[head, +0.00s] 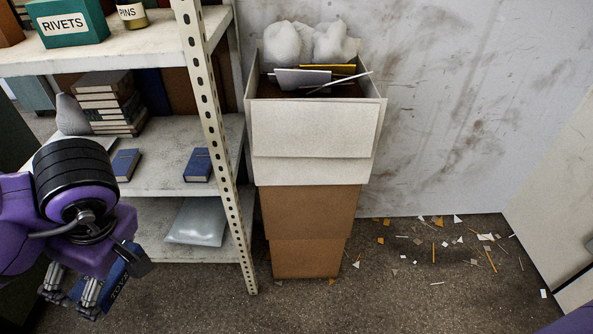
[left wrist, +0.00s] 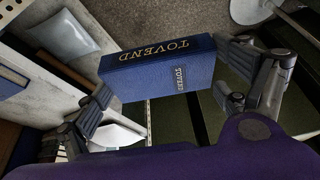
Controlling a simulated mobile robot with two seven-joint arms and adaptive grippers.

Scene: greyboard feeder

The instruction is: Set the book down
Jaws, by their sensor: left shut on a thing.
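A blue book with gold "TOVEND" lettering (left wrist: 160,65) is held between the fingers of my left gripper (left wrist: 170,82), seen in the left wrist view. One finger is against each end of the book. In the head view my left gripper (head: 108,276) is at the lower left, in front of the shelf, and part of the held book (head: 118,284) shows between its fingers. The rest of the book is hidden by the gripper. The right gripper is not in view.
The metal shelf unit (head: 155,176) has two blue books (head: 126,164) lying apart on its middle board, with bare board between them. A book stack (head: 108,100) stands behind. A grey pouch (head: 198,222) lies below. A full bin (head: 314,128) stands right of the shelf; scraps litter the floor.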

